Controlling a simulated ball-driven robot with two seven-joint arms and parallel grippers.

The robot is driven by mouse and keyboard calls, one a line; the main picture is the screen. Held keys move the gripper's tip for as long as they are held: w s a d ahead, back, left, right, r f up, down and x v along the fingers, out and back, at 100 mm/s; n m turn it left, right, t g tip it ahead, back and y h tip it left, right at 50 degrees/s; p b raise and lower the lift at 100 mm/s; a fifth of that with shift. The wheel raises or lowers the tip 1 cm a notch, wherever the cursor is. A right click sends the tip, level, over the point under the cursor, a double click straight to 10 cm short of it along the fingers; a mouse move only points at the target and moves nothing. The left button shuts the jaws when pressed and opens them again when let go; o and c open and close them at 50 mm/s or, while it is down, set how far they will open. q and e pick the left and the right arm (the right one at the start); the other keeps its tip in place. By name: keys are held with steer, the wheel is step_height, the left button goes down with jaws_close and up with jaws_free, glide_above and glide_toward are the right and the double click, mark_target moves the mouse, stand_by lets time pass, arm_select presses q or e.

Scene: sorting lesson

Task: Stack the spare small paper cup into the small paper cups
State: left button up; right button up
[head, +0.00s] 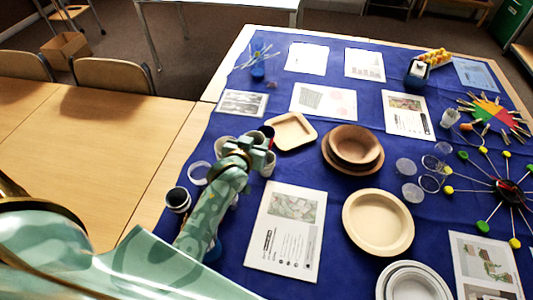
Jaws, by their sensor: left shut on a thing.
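My left gripper (258,147) is over the blue cloth, among a group of small cups left of the square tray. It is shut on what looks like a small paper cup, largely hidden by the gripper and wrist. A white paper cup (268,166) shows just beside the fingers; I cannot tell whether it is the held one. A cup with a dark inside (267,131) shows just behind the gripper, and a pale cup (222,145) to its left. Another white cup with a dark inside (178,200) stands at the cloth's left edge. My right gripper is out of view.
A square tan tray (293,131), stacked brown bowls (352,167), a cream plate (378,222) and white plates (411,281) lie to the right. Printed sheets (287,229) lie flat. The wooden table (85,150) at left is clear.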

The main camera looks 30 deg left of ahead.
arm_select(q)
steer(key=shift+w+d+f+b, duration=0.2)
steer(key=shift+w+f+b, duration=0.65)
steer(key=shift+f, duration=0.65)
steer(key=shift+w+d+f+b, duration=0.2)
steer(key=shift+w+f+b, duration=0.55)
steer(key=shift+f, duration=0.75)
steer(key=shift+w+d+f+b, duration=0.2)
steer(key=shift+w+f+b, duration=0.65)
steer(key=shift+f, duration=0.65)
steer(key=shift+f, duration=0.6)
steer(key=o, duration=0.9)
